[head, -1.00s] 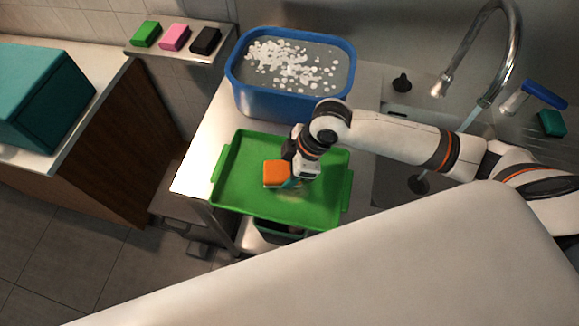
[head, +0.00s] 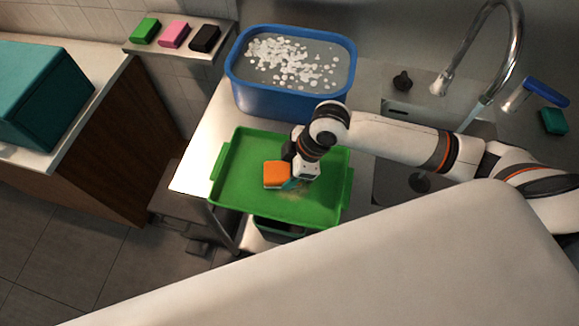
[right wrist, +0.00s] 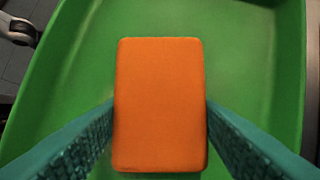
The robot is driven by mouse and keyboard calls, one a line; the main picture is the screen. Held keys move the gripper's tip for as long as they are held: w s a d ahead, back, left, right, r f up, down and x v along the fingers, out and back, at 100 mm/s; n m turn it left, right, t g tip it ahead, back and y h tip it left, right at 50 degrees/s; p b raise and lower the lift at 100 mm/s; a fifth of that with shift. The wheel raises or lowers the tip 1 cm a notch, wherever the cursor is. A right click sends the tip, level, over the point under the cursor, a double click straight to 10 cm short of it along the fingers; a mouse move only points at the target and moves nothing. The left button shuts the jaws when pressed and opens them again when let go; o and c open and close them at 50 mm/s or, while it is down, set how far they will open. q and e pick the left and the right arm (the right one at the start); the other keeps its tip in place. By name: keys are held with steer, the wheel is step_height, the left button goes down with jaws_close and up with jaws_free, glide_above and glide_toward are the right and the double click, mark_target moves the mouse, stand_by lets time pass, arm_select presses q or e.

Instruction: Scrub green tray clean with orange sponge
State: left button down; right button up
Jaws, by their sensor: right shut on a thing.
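The green tray (head: 240,190) lies on the metal counter below the blue tub, with a brownish smudge on its floor just right of the sponge. The orange sponge (head: 276,174) is over the middle of the tray. My right gripper (head: 292,182) is shut on the sponge. In the right wrist view the sponge (right wrist: 160,105) sits between the two teal fingers, with the green tray (right wrist: 245,50) beneath it. I cannot tell whether the sponge touches the tray floor. My left gripper is not in view.
A blue tub (head: 285,98) of water with white foam stands behind the tray. Green (head: 146,30), pink (head: 174,35) and black (head: 205,39) sponges sit on a wall shelf. A sink with a faucet (head: 510,50) is at right. A pale arm link of mine covers the lower right.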

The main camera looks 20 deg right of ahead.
steer(key=shift+f, duration=0.25)
steer(key=shift+s+r, duration=0.1)
